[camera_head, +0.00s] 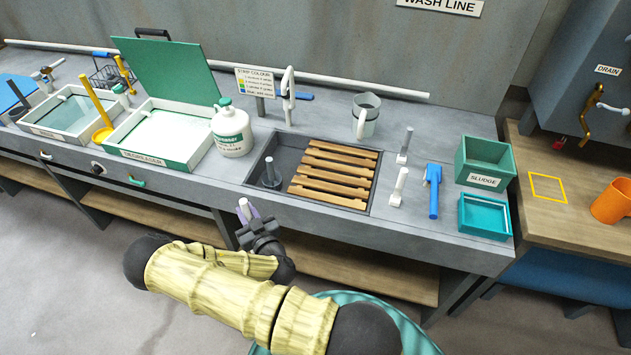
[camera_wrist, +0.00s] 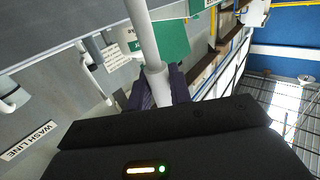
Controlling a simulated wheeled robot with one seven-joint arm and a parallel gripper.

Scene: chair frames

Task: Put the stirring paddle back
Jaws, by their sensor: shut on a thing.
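My gripper (camera_head: 248,208) is in front of the bench, below the sink's front edge. In the wrist view its purple fingers (camera_wrist: 158,92) are shut on a pale grey rod (camera_wrist: 147,35). The rod has a thicker sleeve at the jaws and runs up out of the picture; its far end is not visible. I cannot tell whether this rod is the stirring paddle. A yellow-handled tool (camera_head: 92,98) with a round yellow foot leans between the two left trays. The degreaser tray (camera_head: 155,161) has its green lid (camera_head: 165,70) raised.
A white jug (camera_head: 231,132) stands left of the sink (camera_head: 259,166) with its wooden slats (camera_head: 332,174). A tap (camera_head: 289,90), grey pitcher (camera_head: 366,115), blue tool (camera_head: 433,190) and green sludge bin (camera_head: 486,160) stand on the bench. The floor before the bench is clear at left.

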